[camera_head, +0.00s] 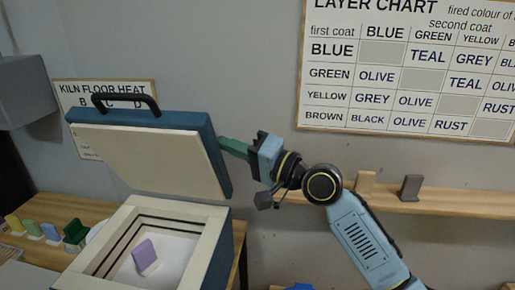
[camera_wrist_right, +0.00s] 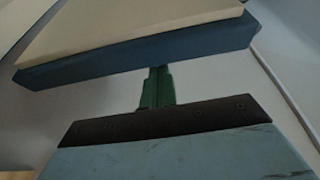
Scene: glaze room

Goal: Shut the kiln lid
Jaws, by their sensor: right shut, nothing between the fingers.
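The kiln lid (camera_head: 150,155) is open and tilted up above the kiln (camera_head: 215,235), with a blue outer shell, a cream inner face and a black handle (camera_head: 126,102) on top. A purple tile (camera_head: 145,255) stands inside the kiln on its pale floor. My right gripper (camera_head: 226,145) is shut and empty, its green fingers at the lid's right edge. In the right wrist view the green fingertips (camera_wrist_right: 158,75) reach the blue edge of the lid (camera_wrist_right: 140,52); I cannot tell whether they touch. My left gripper is not in view.
Several coloured tiles (camera_head: 30,229) stand on the wooden table (camera_head: 95,212) left of the kiln. A wall shelf (camera_head: 440,202) at the right holds a beige block (camera_head: 366,183) and a grey block (camera_head: 411,187). A grey box (camera_head: 35,90) juts in at the upper left.

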